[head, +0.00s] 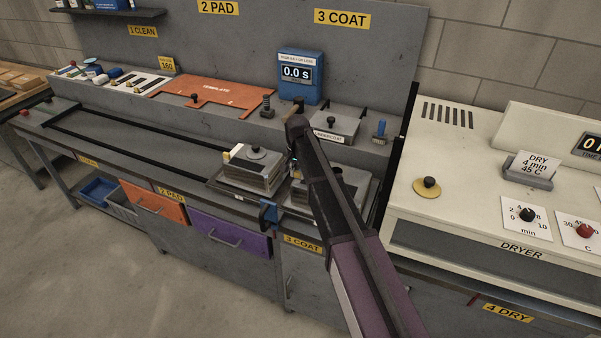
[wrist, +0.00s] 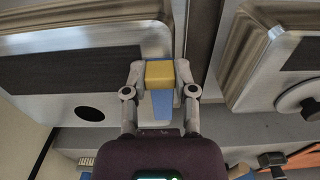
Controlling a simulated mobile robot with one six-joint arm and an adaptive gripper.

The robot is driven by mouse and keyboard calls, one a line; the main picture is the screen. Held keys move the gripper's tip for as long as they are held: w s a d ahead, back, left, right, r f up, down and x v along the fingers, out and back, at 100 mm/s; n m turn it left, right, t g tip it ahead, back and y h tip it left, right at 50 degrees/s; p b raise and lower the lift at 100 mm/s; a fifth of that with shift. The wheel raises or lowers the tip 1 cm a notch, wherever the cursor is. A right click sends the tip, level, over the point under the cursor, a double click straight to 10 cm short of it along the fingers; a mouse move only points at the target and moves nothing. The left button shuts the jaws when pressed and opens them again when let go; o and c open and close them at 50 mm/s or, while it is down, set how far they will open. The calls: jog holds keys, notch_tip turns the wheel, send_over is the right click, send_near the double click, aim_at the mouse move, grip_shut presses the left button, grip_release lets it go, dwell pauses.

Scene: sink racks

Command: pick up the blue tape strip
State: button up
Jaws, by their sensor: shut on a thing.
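In the wrist view, my gripper (wrist: 160,73) is shut on a small yellow block. A blue strip (wrist: 162,104) shows directly below the block, between the fingers, and I take it to be the blue tape strip. Whether block and strip are one piece I cannot tell. The fingers are beside the edge of a metal plate with a dark panel (wrist: 70,70). In the head view, my arm reaches to the coat station and hides most of the gripper and what it holds.
A metal stack with a black knob (head: 252,170) stands left of my arm. A blue piece (head: 268,212) is at the bench's front edge. A blue timer (head: 299,75) and a grey box (head: 333,125) stand behind. The dryer (head: 470,200) is at right.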

jog(key=shift+r, duration=0.15)
notch_tip(320, 180, up, 4)
jog(key=p, duration=0.4)
jog(key=s+d, duration=0.2)
jog(key=s, duration=0.5)
jog(key=s+d+p, duration=0.1)
jog(key=s+d, duration=0.2)
jog(key=s, duration=0.5)
jog(key=shift+d+r, duration=0.25)
jog(key=shift+r, duration=0.1)
jog(key=shift+r, duration=0.1)
jog(key=shift+r+p, duration=2.9)
jog(key=shift+p, duration=0.1)
jog(key=shift+f, duration=0.15)
notch_tip(320, 180, down, 6)
jog(key=b, duration=0.6)
jog(key=shift+f+b, duration=0.2)
jog(key=shift+b, duration=0.15)
jog(key=shift+a, duration=0.1)
